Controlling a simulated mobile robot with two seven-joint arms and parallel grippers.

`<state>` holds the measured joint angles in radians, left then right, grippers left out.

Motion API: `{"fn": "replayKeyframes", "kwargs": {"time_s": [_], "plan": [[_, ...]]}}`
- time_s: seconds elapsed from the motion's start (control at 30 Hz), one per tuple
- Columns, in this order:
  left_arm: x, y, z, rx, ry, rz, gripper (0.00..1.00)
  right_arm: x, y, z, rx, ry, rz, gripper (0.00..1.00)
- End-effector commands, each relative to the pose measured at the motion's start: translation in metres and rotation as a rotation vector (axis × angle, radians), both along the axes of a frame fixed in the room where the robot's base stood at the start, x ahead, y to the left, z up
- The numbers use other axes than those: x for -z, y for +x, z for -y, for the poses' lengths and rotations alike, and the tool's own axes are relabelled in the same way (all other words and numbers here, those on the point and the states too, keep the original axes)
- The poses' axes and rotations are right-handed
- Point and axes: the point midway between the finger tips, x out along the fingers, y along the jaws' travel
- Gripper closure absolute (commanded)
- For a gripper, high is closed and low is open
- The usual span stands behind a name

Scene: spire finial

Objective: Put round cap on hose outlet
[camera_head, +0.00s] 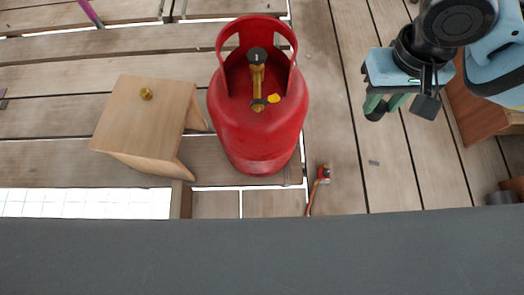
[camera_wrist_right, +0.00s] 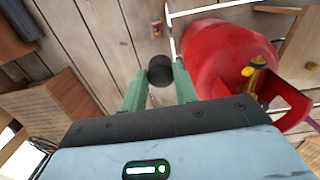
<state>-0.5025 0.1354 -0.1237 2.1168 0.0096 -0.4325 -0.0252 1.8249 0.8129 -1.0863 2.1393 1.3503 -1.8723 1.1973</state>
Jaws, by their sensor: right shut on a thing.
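A dark round cap (camera_head: 375,113) sits between the green fingertips of my right gripper (camera_head: 386,106), which is shut on it. The cap (camera_wrist_right: 159,70) also shows between the fingers in the right wrist view. A red gas cylinder (camera_head: 257,140) stands left of the gripper, well apart from it. Its brass valve (camera_head: 257,78) has a dark knob on top and a dark-ended outlet (camera_head: 259,105) at the near side, which looks like the hose outlet. A small yellow piece (camera_head: 274,98) is beside it. My left gripper is not in view.
A wooden stool (camera_head: 135,115) with a small brass piece (camera_head: 146,94) on top stands left of the cylinder. A red and orange fitting (camera_head: 323,174) lies on the plank deck. The cylinder's raised red collar (camera_head: 285,35) partly surrounds the valve. The deck between gripper and cylinder is clear.

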Motion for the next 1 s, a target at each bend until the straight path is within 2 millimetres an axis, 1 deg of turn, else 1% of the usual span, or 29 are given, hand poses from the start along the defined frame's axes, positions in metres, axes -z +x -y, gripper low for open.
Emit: {"fn": "replayKeyframes", "kwargs": {"time_s": [0.1,0.27,0.37,0.5,0.7,0.87,1.0], "plan": [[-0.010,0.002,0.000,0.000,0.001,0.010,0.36,0.018,0.019,-0.005,-0.038,-0.053,-0.040,0.91],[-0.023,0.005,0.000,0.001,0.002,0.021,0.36,0.052,0.045,-0.008,-0.137,-0.160,-0.101,0.91],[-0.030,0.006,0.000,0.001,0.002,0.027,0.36,0.074,0.057,-0.009,-0.227,-0.246,-0.138,0.91],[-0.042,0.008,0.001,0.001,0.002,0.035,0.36,0.105,0.069,-0.012,-0.412,-0.413,-0.180,0.91],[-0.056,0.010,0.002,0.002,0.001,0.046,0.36,0.138,0.074,-0.019,-0.711,-0.675,-0.171,0.91],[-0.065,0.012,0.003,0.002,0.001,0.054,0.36,0.153,0.071,-0.029,-0.922,-0.865,-0.112,0.91],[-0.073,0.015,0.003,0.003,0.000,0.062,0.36,0.162,0.065,-0.042,-1.087,-1.021,-0.029,0.91]]}}
